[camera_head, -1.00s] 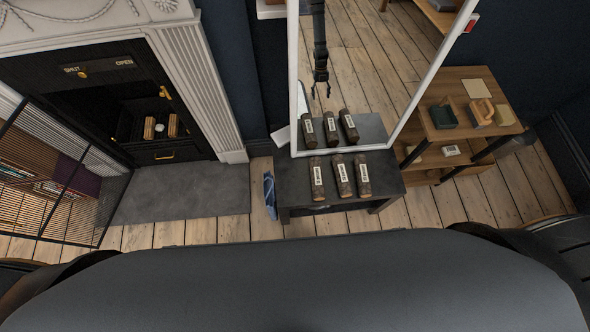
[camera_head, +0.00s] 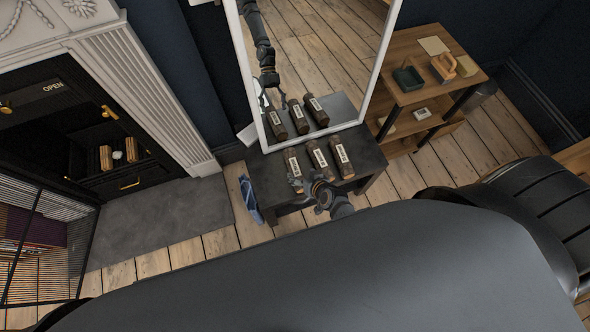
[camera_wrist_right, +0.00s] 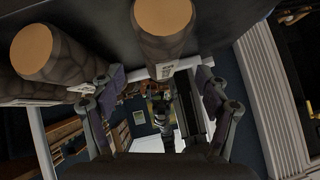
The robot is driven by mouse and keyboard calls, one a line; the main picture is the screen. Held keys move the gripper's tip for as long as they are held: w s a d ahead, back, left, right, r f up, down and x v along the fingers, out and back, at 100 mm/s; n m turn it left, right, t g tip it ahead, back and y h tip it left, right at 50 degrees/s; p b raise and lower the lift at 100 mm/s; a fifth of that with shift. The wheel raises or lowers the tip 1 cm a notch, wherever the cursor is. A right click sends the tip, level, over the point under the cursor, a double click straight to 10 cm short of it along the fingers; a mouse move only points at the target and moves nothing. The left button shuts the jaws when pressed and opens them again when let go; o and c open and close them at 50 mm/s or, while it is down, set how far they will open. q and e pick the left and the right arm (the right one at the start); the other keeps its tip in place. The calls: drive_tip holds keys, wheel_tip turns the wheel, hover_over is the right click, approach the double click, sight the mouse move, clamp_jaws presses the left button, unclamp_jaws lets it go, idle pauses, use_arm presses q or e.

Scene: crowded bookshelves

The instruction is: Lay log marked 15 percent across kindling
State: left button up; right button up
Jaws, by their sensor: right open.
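Three brown bark logs lie side by side on a dark low table (camera_head: 372,157): a left log (camera_head: 292,163), a middle log (camera_head: 317,154) and a right log (camera_head: 342,158). Each has a pale label too small to read, so I cannot tell which is marked 15 percent. My right gripper (camera_head: 308,186) is open at the near ends of the logs, by the left and middle ones. In the right wrist view, one log end (camera_wrist_right: 163,14) lies ahead between the open fingers (camera_wrist_right: 158,88); another (camera_wrist_right: 35,52) lies left. Kindling pieces (camera_head: 106,157) stand in the fireplace. My left gripper is out of view.
A white-framed mirror (camera_head: 330,60) behind the table reflects the logs and my arm. A wooden shelf unit (camera_head: 440,85) stands right. A blue cloth item (camera_head: 249,199) is beside the table.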

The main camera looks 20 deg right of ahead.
sight(298, 171)
drive_tip(key=b+x, duration=0.1)
drive_tip(key=x, duration=0.4)
drive_tip(key=shift+w, duration=0.15)
drive_tip(key=shift+c, duration=0.4)
drive_tip(key=shift+r, duration=0.1)
drive_tip(key=c, duration=1.4)
